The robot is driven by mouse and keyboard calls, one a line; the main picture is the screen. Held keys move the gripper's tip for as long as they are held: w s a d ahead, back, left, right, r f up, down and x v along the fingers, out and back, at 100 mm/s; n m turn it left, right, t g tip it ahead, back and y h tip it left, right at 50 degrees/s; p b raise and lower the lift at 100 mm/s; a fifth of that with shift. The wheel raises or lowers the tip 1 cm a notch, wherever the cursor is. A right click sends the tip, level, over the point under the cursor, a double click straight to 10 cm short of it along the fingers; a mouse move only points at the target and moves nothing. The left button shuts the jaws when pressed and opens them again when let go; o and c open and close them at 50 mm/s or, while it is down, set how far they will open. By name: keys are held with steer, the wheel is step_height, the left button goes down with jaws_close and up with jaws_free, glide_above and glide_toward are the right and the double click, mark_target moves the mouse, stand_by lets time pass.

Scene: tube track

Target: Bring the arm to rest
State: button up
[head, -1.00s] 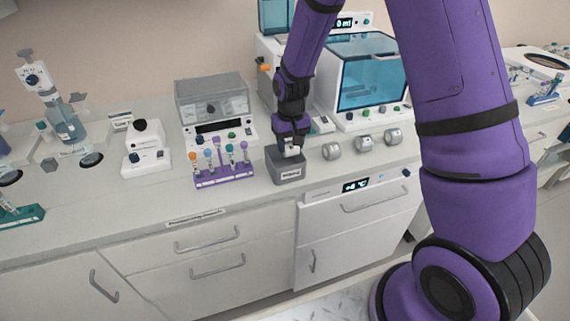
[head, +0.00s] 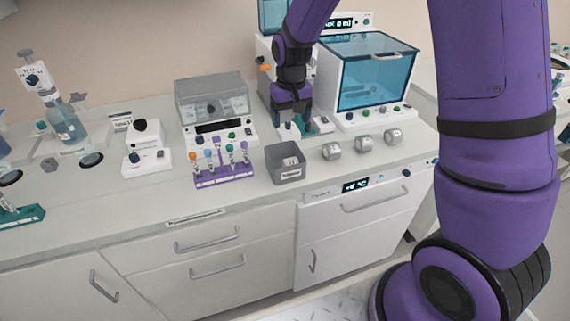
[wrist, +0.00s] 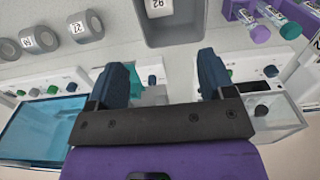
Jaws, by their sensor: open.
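My gripper (head: 292,124) is open and nothing shows between its fingers. In the head view it hangs from my purple arm (head: 498,90) above the back of the counter, behind the grey bin (head: 288,174) and apart from it. In the wrist view the two dark fingers of my gripper (wrist: 163,78) stand wide apart, and the bin (wrist: 188,38) lies beyond them at the top. A pale piece with a number on it (wrist: 157,7) lies inside the bin.
A purple tube rack (head: 224,179) stands left of the bin, before a grey-topped instrument (head: 212,105). Several labelled silver cylinders (head: 362,143) sit to the right. A white machine with a blue window (head: 372,85) stands close behind my gripper on the right.

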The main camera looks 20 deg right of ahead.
steer(key=shift+r, duration=1.05)
steer(key=s+d+r+t, duration=0.3)
steer(key=s+d+r, duration=0.1)
steer(key=s+r, duration=1.05)
steer(key=s+d+r+t, duration=0.1)
steer(key=s+r, duration=0.2)
steer(key=s, duration=0.4)
steer(key=s+d+r+t, duration=0.1)
steer(key=s+d+r, duration=0.1)
steer(key=s, duration=0.6)
steer(key=shift+s+r, duration=0.2)
steer(key=shift+r, duration=0.4)
